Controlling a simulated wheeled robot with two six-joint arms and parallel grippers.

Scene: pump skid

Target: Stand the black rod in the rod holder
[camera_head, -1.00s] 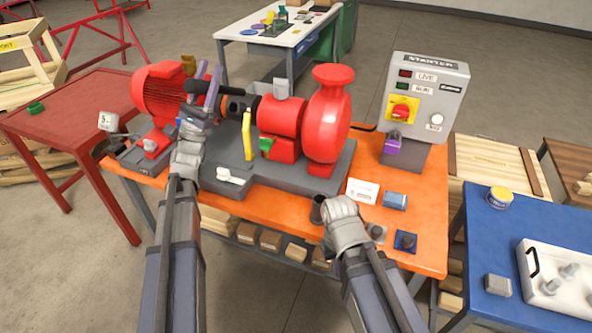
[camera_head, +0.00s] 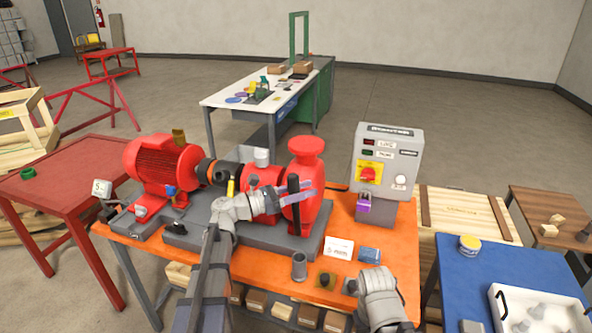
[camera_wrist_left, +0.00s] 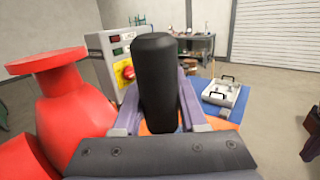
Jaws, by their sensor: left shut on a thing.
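The black rod (camera_head: 293,186) is upright between the purple fingers of my left gripper (camera_head: 290,196), in front of the red pump. In the left wrist view the rod (camera_wrist_left: 156,75) stands large and upright between the two fingers. My left gripper is shut on it, above the orange bench. A grey upright tube (camera_head: 299,266), which looks like the rod holder, stands on the bench below and apart from the rod. My right gripper (camera_head: 352,287) is low at the bench's front right; its fingers are too unclear to tell their state.
The red motor (camera_head: 160,165) and pump (camera_head: 305,185) stand on a grey base behind my left arm. A starter box (camera_head: 384,160) stands at the bench's right. A white label (camera_head: 338,248), a blue block (camera_head: 369,255) and a small dark square piece (camera_head: 326,280) lie near the tube.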

